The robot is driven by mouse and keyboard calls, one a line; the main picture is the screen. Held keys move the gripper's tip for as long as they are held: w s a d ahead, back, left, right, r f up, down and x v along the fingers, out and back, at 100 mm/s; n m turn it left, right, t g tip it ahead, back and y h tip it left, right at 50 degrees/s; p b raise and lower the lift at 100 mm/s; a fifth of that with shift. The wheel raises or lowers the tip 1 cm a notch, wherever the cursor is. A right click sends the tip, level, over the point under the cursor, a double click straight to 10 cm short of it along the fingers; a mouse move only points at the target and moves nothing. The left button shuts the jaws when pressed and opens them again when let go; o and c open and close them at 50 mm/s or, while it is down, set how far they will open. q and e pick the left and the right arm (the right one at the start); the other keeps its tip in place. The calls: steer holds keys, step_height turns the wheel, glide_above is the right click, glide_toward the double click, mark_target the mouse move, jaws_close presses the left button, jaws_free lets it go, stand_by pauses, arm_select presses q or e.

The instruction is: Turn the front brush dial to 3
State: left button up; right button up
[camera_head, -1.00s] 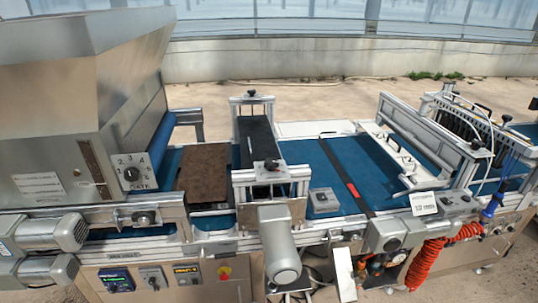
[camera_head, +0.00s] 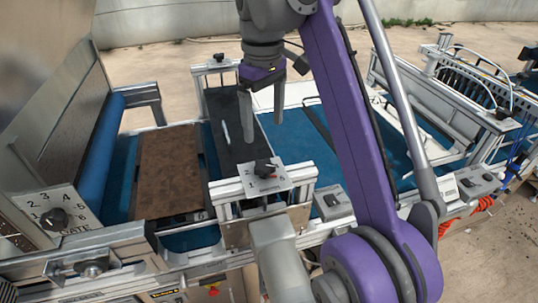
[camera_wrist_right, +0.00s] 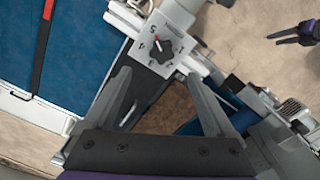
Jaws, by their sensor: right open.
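The front brush dial (camera_head: 263,168) is a dark knob on a white numbered plate (camera_head: 279,178), mounted on the brush frame over the belt. In the right wrist view the dial (camera_wrist_right: 164,51) has a small red mark on its upper left side; I cannot tell surely which number it points at. My right gripper (camera_head: 263,128) is open and empty, fingers down, above the dial and apart from it. In the wrist view its fingers (camera_wrist_right: 157,77) spread to either side, just below the dial. A dark and purple part at that view's upper right (camera_wrist_right: 298,33) looks like my left gripper.
The gate dial (camera_head: 54,218) sits on its own numbered plate at the left. A brown tray (camera_head: 168,172) lies on the blue belt beside the brush frame (camera_head: 300,172). A grey motor (camera_head: 280,262) juts out in front. A grey box (camera_head: 332,203) stands to the right.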

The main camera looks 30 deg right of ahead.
mark_target(264, 165)
steer(key=f+b, duration=0.1)
steer(key=f, duration=0.2)
steer(key=f+b, duration=0.1)
steer(key=f, duration=0.2)
steer(key=f+b, duration=0.1)
steer(key=f, duration=0.1)
steer(key=shift+s+a+f, duration=0.2)
steer(key=shift+s+f, duration=0.05)
steer(key=shift+f, duration=0.85)
steer(key=shift+c, duration=0.3)
